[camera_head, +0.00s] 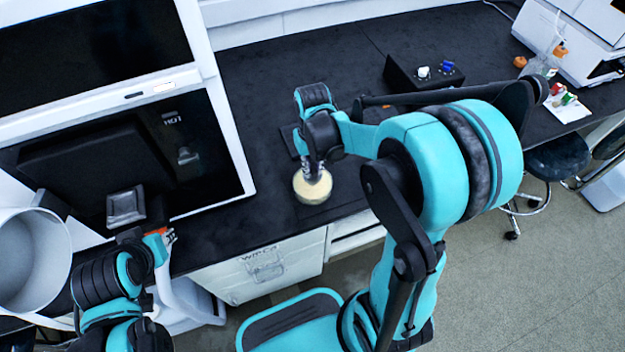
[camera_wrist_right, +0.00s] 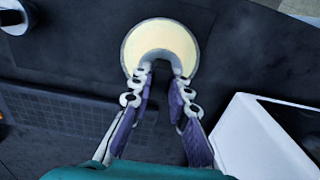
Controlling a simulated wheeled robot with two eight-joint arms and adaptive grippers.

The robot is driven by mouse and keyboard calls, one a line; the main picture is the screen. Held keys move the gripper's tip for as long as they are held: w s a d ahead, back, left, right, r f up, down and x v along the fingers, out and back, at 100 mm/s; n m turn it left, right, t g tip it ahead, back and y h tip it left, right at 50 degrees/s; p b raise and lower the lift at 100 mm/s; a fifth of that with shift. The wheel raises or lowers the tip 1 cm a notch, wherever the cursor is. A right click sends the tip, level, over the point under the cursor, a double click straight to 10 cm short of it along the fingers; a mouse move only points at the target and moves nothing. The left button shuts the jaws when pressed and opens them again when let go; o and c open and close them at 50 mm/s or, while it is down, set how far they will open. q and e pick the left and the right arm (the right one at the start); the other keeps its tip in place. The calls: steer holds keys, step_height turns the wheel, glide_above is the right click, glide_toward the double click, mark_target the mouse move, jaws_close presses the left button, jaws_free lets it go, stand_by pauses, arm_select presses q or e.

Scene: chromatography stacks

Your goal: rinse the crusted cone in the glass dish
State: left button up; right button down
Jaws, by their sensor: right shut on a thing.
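A round dish with pale cream contents (camera_head: 312,188) stands on the black bench near its front edge; it also shows at the top of the right wrist view (camera_wrist_right: 190,45). My right gripper (camera_head: 313,172) points down over the dish, its tips at the dish. In the right wrist view its fingertips (camera_wrist_right: 161,68) close on a grey rounded piece (camera_wrist_right: 158,56), which I take to be the cone. Its lower part and any crust are hidden or too small to tell. My left gripper (camera_head: 170,237) is empty-looking at the lower left, away from the dish, its opening unclear.
A black box with knobs (camera_head: 424,73) and a white mat with coloured items (camera_head: 568,104) stand farther right. A white-framed dark unit (camera_head: 245,170) borders the left.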

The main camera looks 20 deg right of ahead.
mark_target(313, 167)
steer(key=shift+r+p, duration=2.25)
steer(key=shift+r, duration=0.85)
steer(key=shift+f, duration=0.1)
